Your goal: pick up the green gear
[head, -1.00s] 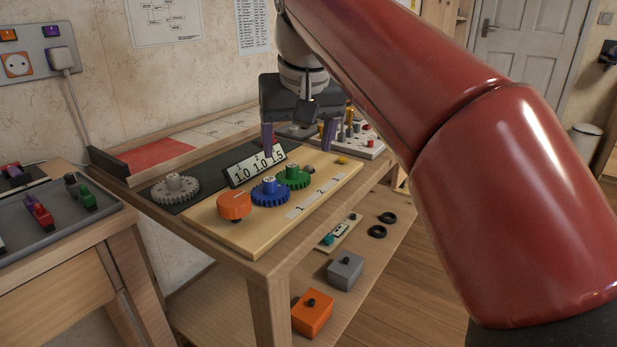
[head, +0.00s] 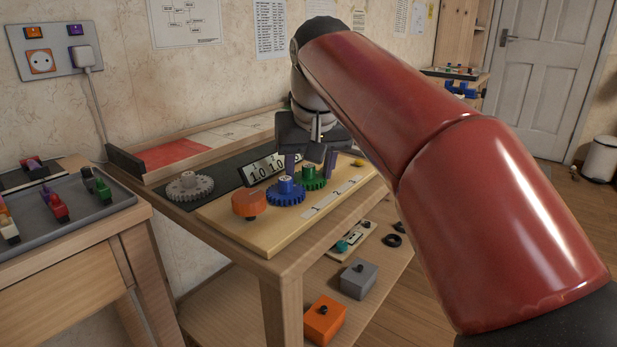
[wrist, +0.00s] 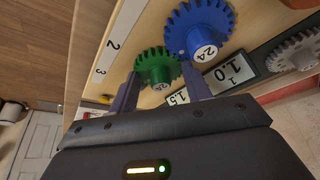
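The green gear (head: 314,178) sits on the light wooden board, at the right end of a row beside the blue gear (head: 286,191). My gripper (head: 310,163) is right above the green gear, pointing down, with its two purple fingers spread apart. In the wrist view the green gear (wrist: 157,67) shows between and beyond the fingertips of my gripper (wrist: 160,82), and the blue gear (wrist: 200,28) is just beyond it. The fingers look open, one on each side of the green gear. I cannot tell whether either finger touches it.
An orange round piece (head: 249,204) stands left of the blue gear, and a grey gear (head: 190,186) lies on the dark mat. A number plate (head: 262,169) stands close behind the gears. A white strip (head: 330,198) marked with numbers lies in front.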

